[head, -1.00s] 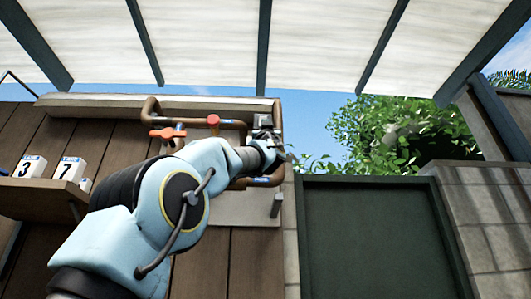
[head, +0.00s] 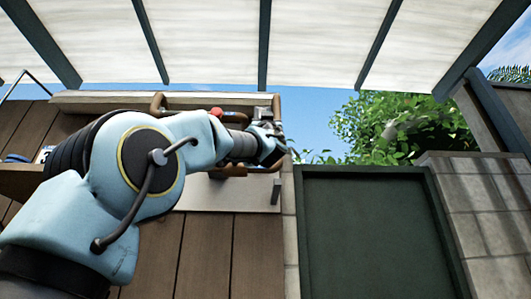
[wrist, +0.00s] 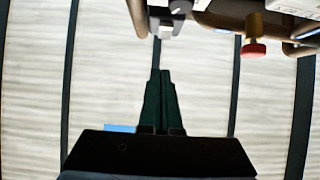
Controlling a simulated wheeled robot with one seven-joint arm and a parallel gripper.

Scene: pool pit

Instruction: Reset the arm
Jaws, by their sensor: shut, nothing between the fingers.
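My blue arm reaches up from the lower left in the head view, with my gripper (head: 278,126) at its far end in front of the copper pipes. In the wrist view my gripper's dark fingers (wrist: 160,75) are together and empty, with the pale canopy behind them. The fingertips are small and partly merged with the pipework in the head view.
Copper pipes (head: 157,104) with a red valve handle (head: 217,112) run along the wooden wall (head: 205,250). A dark green door (head: 375,235) stands right. A slatted canopy (head: 315,40) is overhead.

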